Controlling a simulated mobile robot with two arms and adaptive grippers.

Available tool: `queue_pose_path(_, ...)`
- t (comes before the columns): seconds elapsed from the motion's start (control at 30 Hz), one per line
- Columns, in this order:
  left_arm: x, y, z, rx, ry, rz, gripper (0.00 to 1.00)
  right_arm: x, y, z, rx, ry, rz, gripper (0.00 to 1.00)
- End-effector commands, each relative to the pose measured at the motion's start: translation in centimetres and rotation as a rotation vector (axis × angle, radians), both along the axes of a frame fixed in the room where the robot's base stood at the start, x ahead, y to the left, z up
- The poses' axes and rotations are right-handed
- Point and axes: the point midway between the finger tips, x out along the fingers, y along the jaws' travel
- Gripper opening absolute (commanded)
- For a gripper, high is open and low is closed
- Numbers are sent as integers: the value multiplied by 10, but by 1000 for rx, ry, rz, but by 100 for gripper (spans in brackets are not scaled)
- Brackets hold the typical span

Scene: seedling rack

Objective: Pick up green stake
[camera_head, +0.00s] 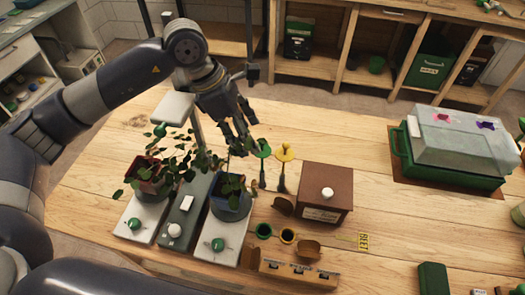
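A stake with a green top (263,148) stands upright on the wooden table, its dark stem below the round green head. A similar stake with a yellow top (286,152) stands just to its right. My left gripper (243,137) reaches in from the left and points down, close above and left of the green top. Its fingers look spread, with nothing visible between them. Leaves of the nearby plant partly overlap the fingertip area, so I cannot tell whether they touch. My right gripper is not in view.
Two potted plants (232,203) (149,177) stand on white and grey bases left of the stakes. A brown box with a white knob (326,192) stands to the right. A green propagator with a clear lid (460,140) is farther right. The back middle of the table is clear.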

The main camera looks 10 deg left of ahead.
Motion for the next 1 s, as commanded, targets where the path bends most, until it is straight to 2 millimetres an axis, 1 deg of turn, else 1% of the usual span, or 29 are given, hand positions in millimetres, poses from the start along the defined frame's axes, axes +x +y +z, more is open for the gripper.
queue_pose_path(0.03, 0, -4, -6, -2, 5, -1, 62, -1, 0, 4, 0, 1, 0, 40)
queue_pose_path(0.13, 2, -9, -18, -3, 5, 0, 62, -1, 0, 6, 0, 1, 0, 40)
queue_pose_path(0.27, 3, -12, -26, -4, 2, 0, 62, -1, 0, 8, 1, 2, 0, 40)
queue_pose_path(0.37, 5, -18, -33, -4, 5, -1, 62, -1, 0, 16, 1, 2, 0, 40)
queue_pose_path(0.5, 11, -29, -51, -6, 6, -2, 62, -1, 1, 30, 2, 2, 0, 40)
queue_pose_path(0.6, 12, -33, -64, -6, 4, 0, 62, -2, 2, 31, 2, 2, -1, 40)
queue_pose_path(0.7, 13, -35, -71, -6, 1, -1, 62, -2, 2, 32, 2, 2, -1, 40)
queue_pose_path(0.9, 13, -35, -72, -5, 0, -1, 62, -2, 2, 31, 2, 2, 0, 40)
queue_pose_path(0.93, 13, -35, -72, -5, 0, -1, 60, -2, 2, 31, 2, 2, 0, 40)
queue_pose_path(1.0, 13, -35, -72, -5, 0, -1, 47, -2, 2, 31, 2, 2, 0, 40)
